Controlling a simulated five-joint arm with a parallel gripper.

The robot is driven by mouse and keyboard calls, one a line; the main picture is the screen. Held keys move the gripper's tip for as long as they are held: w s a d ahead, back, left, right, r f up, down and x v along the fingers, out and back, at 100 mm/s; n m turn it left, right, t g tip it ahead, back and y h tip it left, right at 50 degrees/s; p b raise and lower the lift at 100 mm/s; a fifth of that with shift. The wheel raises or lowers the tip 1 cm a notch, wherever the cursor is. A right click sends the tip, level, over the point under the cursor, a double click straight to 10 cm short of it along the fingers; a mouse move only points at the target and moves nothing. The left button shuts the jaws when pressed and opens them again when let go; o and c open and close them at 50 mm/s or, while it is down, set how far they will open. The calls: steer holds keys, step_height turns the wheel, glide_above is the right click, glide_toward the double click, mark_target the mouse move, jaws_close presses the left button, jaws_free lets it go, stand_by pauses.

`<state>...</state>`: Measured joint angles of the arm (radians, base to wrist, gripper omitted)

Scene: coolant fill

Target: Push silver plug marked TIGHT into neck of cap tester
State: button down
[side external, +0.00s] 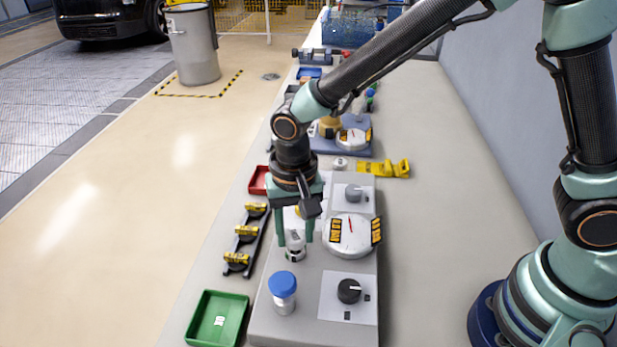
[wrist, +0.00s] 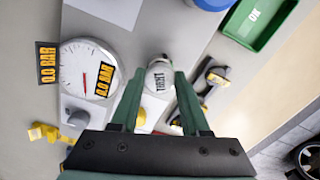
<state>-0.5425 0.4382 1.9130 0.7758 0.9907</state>
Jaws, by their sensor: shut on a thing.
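The silver plug (side external: 296,242) is between the fingers of my gripper (side external: 295,238), which points down over the left side of the grey cap tester (side external: 262,318). In the wrist view the plug (wrist: 160,80) shows its TIGHT label, held between the green fingertips of my gripper (wrist: 158,77). My gripper is shut on it. The plug is close above the tester's top; the neck beneath is mostly hidden, and I cannot tell whether the plug is in it. The tester's white gauge (side external: 347,238) has a red needle, and its side plates read 0.0 BAR in the wrist view.
A blue-capped silver part (side external: 283,291) stands on the tester, close in front of my gripper. A black knob (side external: 349,291) is to its right. A black rack with yellow-banded parts (side external: 246,234), a green tray (side external: 217,320) and a red tray (side external: 258,180) lie left. Yellow pieces (side external: 385,168) lie behind.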

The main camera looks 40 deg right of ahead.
mark_target(296, 237)
steer(key=shift+f, duration=0.7)
steer(key=shift+c, duration=1.6)
jaws_free()
step_height(296, 237, up, 12)
